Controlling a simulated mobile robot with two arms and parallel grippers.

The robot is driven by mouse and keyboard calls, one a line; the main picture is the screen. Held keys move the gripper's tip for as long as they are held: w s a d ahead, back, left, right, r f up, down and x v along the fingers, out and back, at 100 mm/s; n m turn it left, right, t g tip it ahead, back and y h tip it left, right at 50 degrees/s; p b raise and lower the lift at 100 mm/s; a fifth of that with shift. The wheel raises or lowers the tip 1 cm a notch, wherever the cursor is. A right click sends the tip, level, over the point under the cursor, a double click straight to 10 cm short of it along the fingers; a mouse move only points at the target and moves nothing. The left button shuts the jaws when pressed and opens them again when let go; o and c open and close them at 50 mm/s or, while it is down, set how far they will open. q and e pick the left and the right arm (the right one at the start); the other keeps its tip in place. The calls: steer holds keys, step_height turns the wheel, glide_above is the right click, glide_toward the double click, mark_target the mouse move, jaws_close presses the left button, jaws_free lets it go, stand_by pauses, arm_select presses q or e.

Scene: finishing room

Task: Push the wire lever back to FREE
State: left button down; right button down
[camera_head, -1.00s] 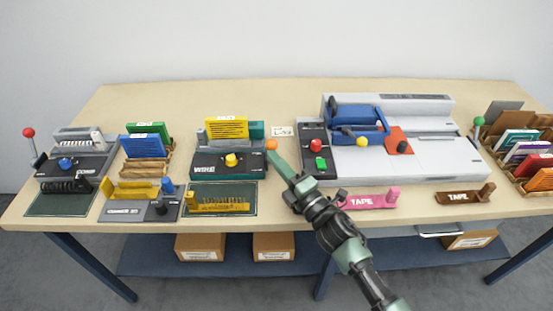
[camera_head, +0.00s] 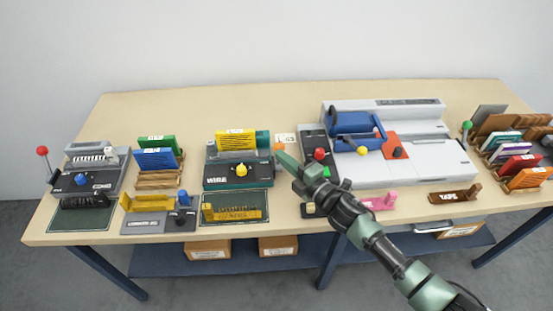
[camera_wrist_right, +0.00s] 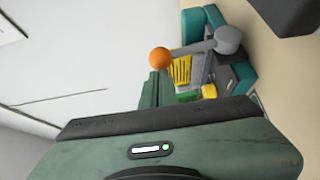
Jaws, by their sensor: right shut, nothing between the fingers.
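The teal and dark WIRE machine (camera_head: 238,172) stands left of the middle of the table, with a yellow knob (camera_head: 241,170) on its front. Its lever ends in an orange ball (camera_head: 279,147) at the machine's right side. In the right wrist view the orange ball (camera_wrist_right: 159,58) sits on a grey lever arm (camera_wrist_right: 195,47). My right gripper (camera_head: 282,156) is shut and empty, its tips right by the ball; I cannot tell whether they touch it. The FREE mark cannot be read. My left gripper is out of view.
A control block with a red knob (camera_head: 319,154) and a large grey machine (camera_head: 425,160) stand close on the right. A yellow comb tray (camera_head: 232,208) lies in front of the WIRE machine. The table's back strip (camera_head: 220,105) is clear.

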mark_target(280, 143)
steer(key=w, duration=0.1)
steer(key=w+r, duration=0.1)
steer(key=w, duration=0.1)
steer(key=shift+w+d+r, duration=0.1)
steer(key=shift+w+d, duration=0.1)
steer(key=shift+w+r+b, duration=0.1)
steer(key=shift+w+b, duration=0.35)
steer(key=shift+w, duration=0.3)
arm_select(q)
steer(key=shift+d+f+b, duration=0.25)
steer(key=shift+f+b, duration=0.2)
arm_select(e)
steer(key=shift+w+r, duration=0.1)
steer(key=shift+w, duration=1)
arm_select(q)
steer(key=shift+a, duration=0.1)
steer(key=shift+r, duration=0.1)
